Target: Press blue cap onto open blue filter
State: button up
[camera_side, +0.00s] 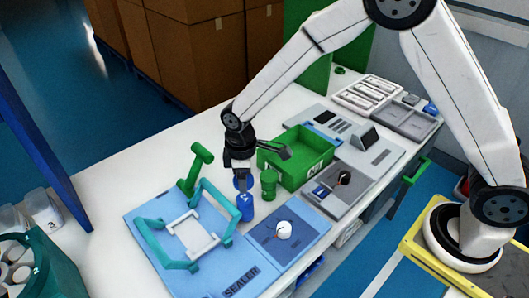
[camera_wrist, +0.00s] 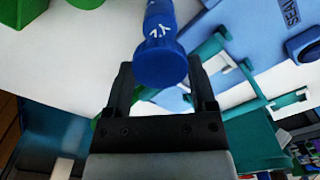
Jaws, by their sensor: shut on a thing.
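The blue filter (camera_side: 246,209) stands upright on the white table, between the teal frame and a green canister, with white lettering on its side. In the wrist view the blue filter (camera_wrist: 158,22) is seen beyond the round blue cap (camera_wrist: 160,64). My gripper (camera_side: 241,174) points down directly above the filter. In the wrist view my gripper (camera_wrist: 161,75) has one finger on each side of the cap and is shut on it. The cap appears lined up with the filter's end. Whether it is fully seated cannot be told.
A green canister (camera_side: 268,184) stands close to the right of the filter, before a green bin (camera_side: 287,160). The teal frame (camera_side: 152,246) on the blue sealer plate (camera_side: 143,214) is close at left. A blue pad (camera_side: 300,235) carries a white round part (camera_side: 284,229).

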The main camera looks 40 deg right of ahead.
aim_at(245, 197)
jog(key=shift+f, duration=2.45)
jog(key=shift+f, duration=0.2)
dwell(0.5)
jog(key=o, duration=1.1)
jog(key=shift+r, duration=0.25)
jog(key=shift+r, duration=3.25)
